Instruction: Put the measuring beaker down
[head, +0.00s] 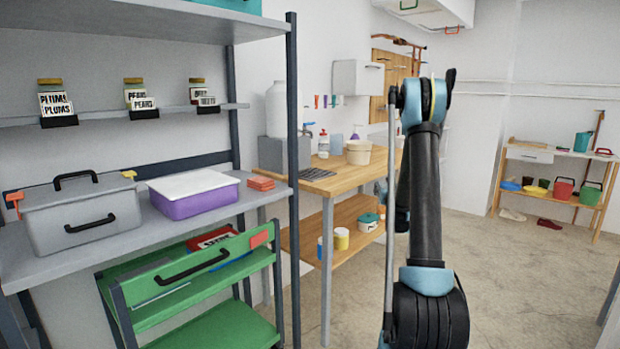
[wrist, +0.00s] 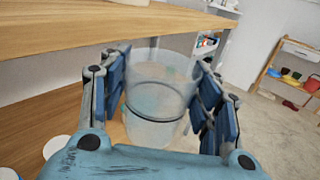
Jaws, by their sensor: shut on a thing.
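The measuring beaker (wrist: 158,95) is a clear, see-through cup in the wrist view. It sits between the blue-padded fingers of my gripper (wrist: 160,100), which is shut on it. Behind it is the wooden workbench, with its top edge (wrist: 130,18) above and its lower shelf (wrist: 45,105) to the left. I cannot tell whether the beaker's base touches anything. In the head view, my arm stands in front of the workbench (head: 345,181) and hides the beaker and most of the gripper.
The bench top carries bottles and a beige pot (head: 358,152). A green cart (head: 190,285) stands at the left. Open floor (head: 530,270) lies to the right.

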